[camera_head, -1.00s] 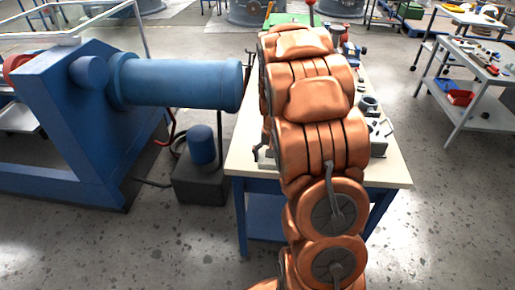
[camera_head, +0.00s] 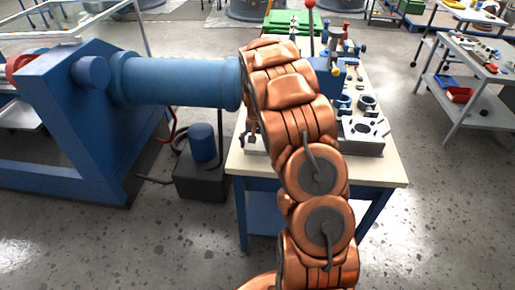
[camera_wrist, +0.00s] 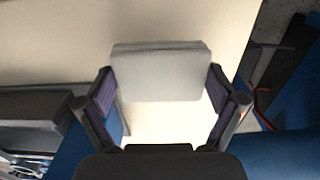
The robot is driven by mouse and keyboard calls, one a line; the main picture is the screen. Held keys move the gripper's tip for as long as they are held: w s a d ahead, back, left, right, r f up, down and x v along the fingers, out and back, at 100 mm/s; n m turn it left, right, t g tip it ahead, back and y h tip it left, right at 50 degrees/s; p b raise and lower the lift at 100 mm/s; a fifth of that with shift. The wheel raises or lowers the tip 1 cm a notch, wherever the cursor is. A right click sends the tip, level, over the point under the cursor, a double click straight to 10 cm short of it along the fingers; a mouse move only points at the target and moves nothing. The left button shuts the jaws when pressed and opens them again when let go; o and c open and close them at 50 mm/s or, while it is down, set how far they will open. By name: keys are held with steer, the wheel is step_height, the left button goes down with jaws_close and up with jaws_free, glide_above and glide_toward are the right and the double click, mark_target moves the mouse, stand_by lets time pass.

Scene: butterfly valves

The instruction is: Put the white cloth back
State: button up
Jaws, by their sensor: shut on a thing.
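The white cloth (camera_wrist: 160,72) is a folded, pale grey-white pad in the wrist view. My gripper (camera_wrist: 160,92) is shut on it, with one dark finger at each side edge. Behind the cloth in the wrist view is the cream worktop (camera_wrist: 60,30); I cannot tell whether the cloth touches it. In the head view my orange arm hides the gripper and the cloth. The workbench (camera_head: 390,172) with its cream top and blue legs stands behind the arm.
A blue machine with a thick horizontal cylinder (camera_head: 175,82) reaches close to my arm at left. A grey block (camera_head: 362,138), metal rings and a red-knobbed lever (camera_head: 311,18) occupy the bench's right side. A grey cart (camera_head: 480,65) stands far right.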

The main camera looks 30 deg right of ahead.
steer(key=shift+f+p, duration=0.4)
steer(key=shift+f, duration=0.9)
steer(key=shift+f, duration=0.15)
steer(key=o, duration=0.8)
steer(key=shift+c, duration=0.2)
